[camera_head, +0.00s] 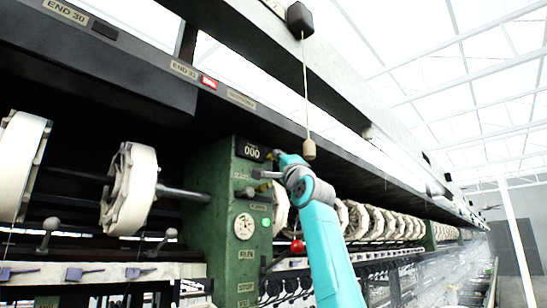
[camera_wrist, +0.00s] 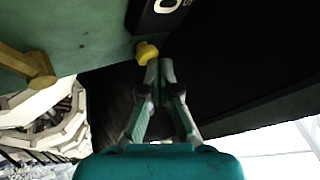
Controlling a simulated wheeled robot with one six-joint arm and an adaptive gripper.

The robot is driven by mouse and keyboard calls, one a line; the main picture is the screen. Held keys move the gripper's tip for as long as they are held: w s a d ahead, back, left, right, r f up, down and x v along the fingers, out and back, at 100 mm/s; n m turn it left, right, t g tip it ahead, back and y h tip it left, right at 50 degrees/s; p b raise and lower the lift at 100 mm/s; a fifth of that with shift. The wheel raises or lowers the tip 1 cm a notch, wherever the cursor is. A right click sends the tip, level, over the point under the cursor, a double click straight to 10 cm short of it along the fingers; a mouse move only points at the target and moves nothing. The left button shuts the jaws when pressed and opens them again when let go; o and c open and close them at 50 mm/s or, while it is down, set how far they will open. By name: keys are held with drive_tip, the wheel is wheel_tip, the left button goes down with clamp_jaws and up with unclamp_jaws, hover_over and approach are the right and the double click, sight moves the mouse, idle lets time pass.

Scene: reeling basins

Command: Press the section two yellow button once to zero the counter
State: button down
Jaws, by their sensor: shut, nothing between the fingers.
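The yellow button (camera_wrist: 147,53) sticks out from the edge of the green post, just beside the black counter (camera_wrist: 165,14) in the wrist view. In the head view the counter (camera_head: 250,150) on the green post (camera_head: 225,225) seems to read 000. My gripper (camera_wrist: 158,66) is shut and empty, with its fingertips very close to the button, slightly to its right. I cannot tell whether they touch it.
A yellow-brown lever (camera_wrist: 30,66) sticks out of the post in the wrist view. A wooden pull handle (camera_head: 309,149) hangs on a cord near my wrist. A red knob (camera_head: 297,246) sits below my arm. White reels (camera_head: 131,190) stand on both sides of the post.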

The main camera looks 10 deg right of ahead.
idle(0.5)
drive_tip(key=shift+s+d, duration=0.5)
drive_tip(key=shift+s, duration=0.2)
drive_tip(key=shift+s, duration=0.1)
drive_tip(key=shift+s+d, duration=0.75)
drive_tip(key=shift+s, duration=0.2)
drive_tip(key=shift+s+d, duration=0.7)
drive_tip(key=shift+s, duration=0.25)
